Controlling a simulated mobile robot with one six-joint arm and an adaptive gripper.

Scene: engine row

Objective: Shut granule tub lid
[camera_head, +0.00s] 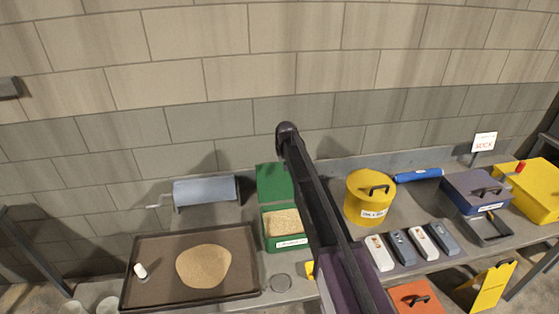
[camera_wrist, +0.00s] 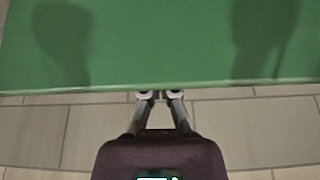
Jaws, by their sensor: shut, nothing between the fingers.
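The green granule tub (camera_head: 268,246) stands on the bench in the head view, with pale granules (camera_head: 284,222) inside and a white label on its front. Its green lid (camera_head: 272,183) stands open, raised at the back of the tub. My arm crosses in front of the tub's right side and hides part of it and of the lid. In the wrist view the lid (camera_wrist: 160,45) fills the upper part as a flat green panel. My gripper (camera_wrist: 160,94) is shut and empty, its fingertips at the panel's lower edge in the picture. Contact cannot be told.
A brown tray (camera_head: 145,290) with a granule heap lies left of the tub, a grey cranked box (camera_head: 205,193) behind it. Right of my arm stand a yellow round tub (camera_head: 358,200), several small switch-like blocks and a purple-lidded blue box (camera_head: 470,195). A block wall (camera_head: 300,70) rises behind.

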